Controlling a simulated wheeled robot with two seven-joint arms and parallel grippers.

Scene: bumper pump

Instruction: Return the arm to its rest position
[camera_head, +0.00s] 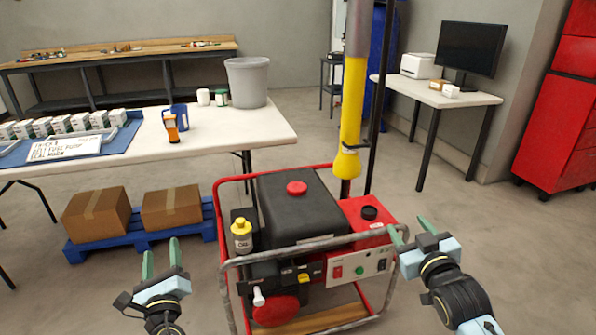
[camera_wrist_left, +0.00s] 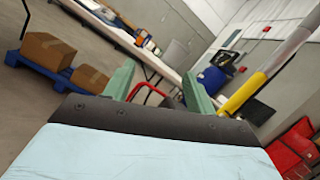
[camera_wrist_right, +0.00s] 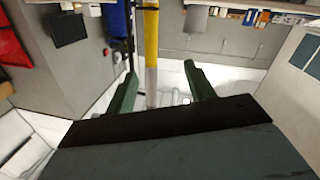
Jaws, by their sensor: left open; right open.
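My left gripper (camera_head: 161,262) is open and empty, held in the air to the left of the red-framed generator (camera_head: 300,240). Its green fingers stand apart in the left wrist view (camera_wrist_left: 160,85). My right gripper (camera_head: 409,232) is open and empty at the right side of the generator, close to its frame in the picture; I cannot tell whether it touches. Its spread fingers also show in the right wrist view (camera_wrist_right: 158,85). The generator has a black tank with a red cap (camera_head: 297,188) and a yellow-capped oil bottle (camera_head: 241,235) at its left.
A yellow and grey post (camera_head: 352,110) rises behind the generator. A white table (camera_head: 225,128) with a grey bucket (camera_head: 247,82) stands at the back left. Cardboard boxes (camera_head: 97,215) sit on a blue pallet (camera_head: 140,236). Floor right of the generator is clear.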

